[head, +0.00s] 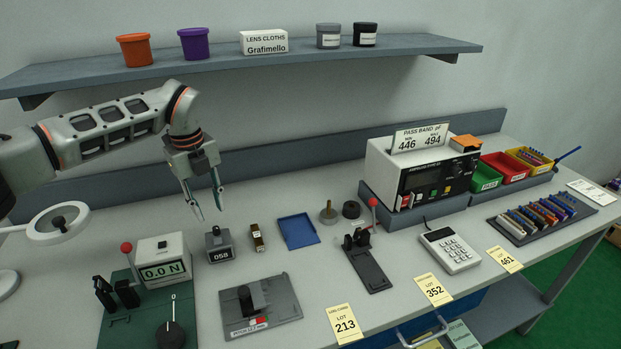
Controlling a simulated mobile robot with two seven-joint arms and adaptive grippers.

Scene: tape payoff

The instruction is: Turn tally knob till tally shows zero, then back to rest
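The tally (217,246) is a small dark grey box on the bench, left of centre. Its front window reads 058. A small dark knob (215,230) shows on its top. My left gripper (209,214) points down just above and behind the tally, with its two fingers spread apart and nothing between them. It looks apart from the knob, though the exact gap cannot be told. My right gripper is not in view.
A force gauge (165,262) reading 0.0 N stands left of the tally. A small black and tan block (257,236) and a blue tray (298,231) lie to its right. A grey fixture (260,308) lies in front. A shelf (270,62) runs above.

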